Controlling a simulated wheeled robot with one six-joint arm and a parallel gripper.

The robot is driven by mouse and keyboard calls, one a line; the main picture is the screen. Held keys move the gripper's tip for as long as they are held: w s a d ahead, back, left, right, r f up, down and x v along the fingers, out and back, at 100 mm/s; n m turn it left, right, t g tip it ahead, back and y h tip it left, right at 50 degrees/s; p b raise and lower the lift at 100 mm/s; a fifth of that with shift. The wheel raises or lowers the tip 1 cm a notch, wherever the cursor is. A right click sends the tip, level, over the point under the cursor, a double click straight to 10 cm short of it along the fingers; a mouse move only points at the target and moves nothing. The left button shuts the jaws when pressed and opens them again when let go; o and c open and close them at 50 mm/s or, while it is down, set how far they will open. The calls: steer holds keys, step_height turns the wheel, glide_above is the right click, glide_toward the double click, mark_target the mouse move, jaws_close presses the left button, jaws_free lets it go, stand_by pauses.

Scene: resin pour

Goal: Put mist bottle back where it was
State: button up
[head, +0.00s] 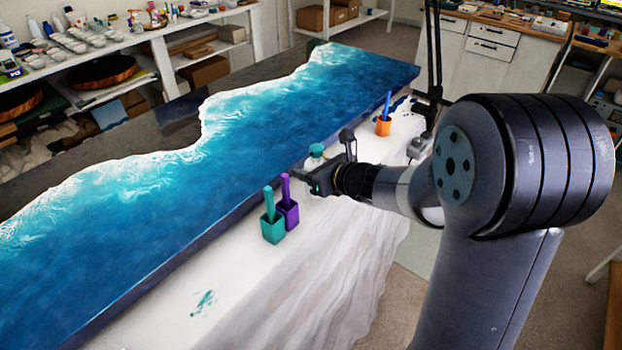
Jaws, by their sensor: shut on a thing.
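The mist bottle (315,152) shows as a small pale and teal top just beyond my gripper; most of it is hidden behind the jaws. My gripper (322,172) is shut on it, at the near long edge of the blue resin slab. I cannot tell whether the bottle touches the covered table (325,245) or hangs just above it.
The ocean-patterned slab (290,120) lies along the table. A teal cup (272,229) and a purple cup (290,213), each with a stick, stand left of my gripper. An orange cup (383,126) and a dark stand (432,97) are to the right. White cloth in front is mostly clear.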

steer(key=shift+f, duration=1.1)
steer(key=shift+f, duration=0.15)
steer(key=o, duration=1.2)
steer(key=shift+o, duration=0.2)
steer(key=v, duration=1.2)
